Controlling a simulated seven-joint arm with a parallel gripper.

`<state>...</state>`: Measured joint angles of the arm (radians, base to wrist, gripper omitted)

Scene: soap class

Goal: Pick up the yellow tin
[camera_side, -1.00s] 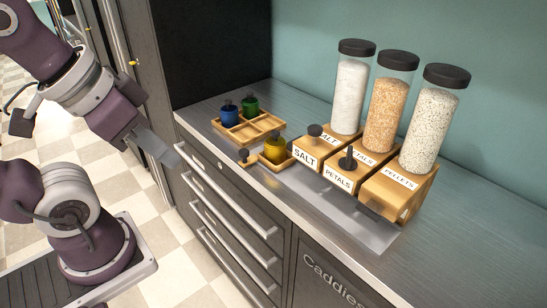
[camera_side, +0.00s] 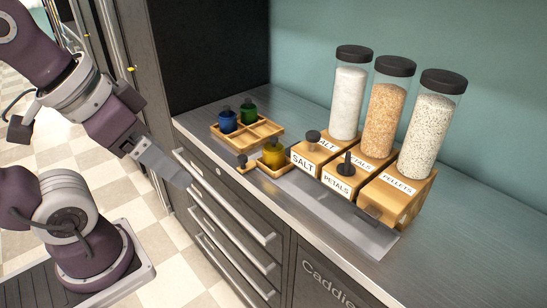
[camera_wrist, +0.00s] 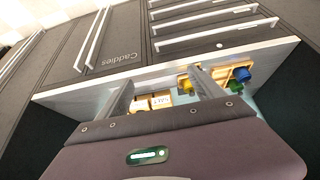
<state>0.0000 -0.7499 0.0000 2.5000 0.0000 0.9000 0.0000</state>
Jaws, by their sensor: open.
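The yellow tin (camera_side: 273,152) stands upright on a small wooden tray (camera_side: 262,168) near the front edge of the counter. It also shows in the wrist view (camera_wrist: 186,86), beside one of my fingers. My gripper (camera_side: 180,175) is in front of the counter, to the left of the tin and apart from it. In the wrist view its two fingers (camera_wrist: 160,85) are spread wide and nothing is between them that they touch.
A divided wooden tray (camera_side: 262,131) holds a blue tin (camera_side: 227,121) and a green tin (camera_side: 249,112) behind the yellow tin. Wooden dispensers labelled salt (camera_side: 303,163), petals and pellets, with tall jars (camera_side: 388,105), stand to the right. Drawer handles (camera_side: 230,206) stick out below the counter.

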